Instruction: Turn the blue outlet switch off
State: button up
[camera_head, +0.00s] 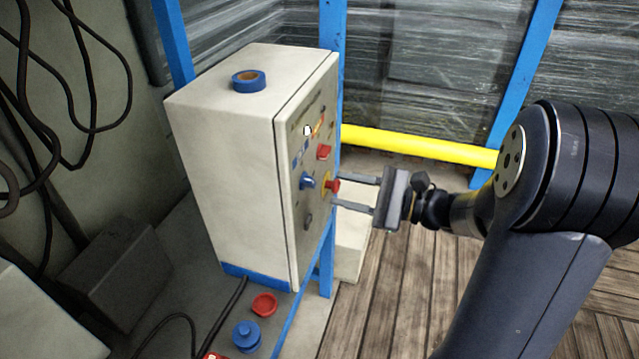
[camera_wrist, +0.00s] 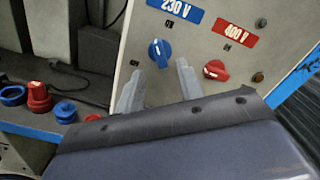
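The blue outlet switch (camera_head: 307,181) is a rotary knob on the front panel of a pale control box (camera_head: 225,150). In the wrist view the blue switch (camera_wrist: 160,53) sits under the blue "230 V" label, with a pale mark on its face. Small labels beside it are too blurred to read surely. My gripper (camera_head: 343,191) is open and empty in front of the panel. In the wrist view its fingertips (camera_wrist: 160,70) lie on either side of and just below the blue switch; contact cannot be told.
A red switch (camera_wrist: 215,70) under "400 V" sits close to the right finger. A red button on yellow (camera_head: 333,186) projects near the fingertips. Blue tape (camera_head: 249,81) lies on the box. Loose red (camera_head: 264,304) and blue (camera_head: 246,336) parts lie below. A yellow bar (camera_head: 420,146) runs behind.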

aim_at(314, 183)
jog(key=shift+x, duration=2.65)
grip_shut()
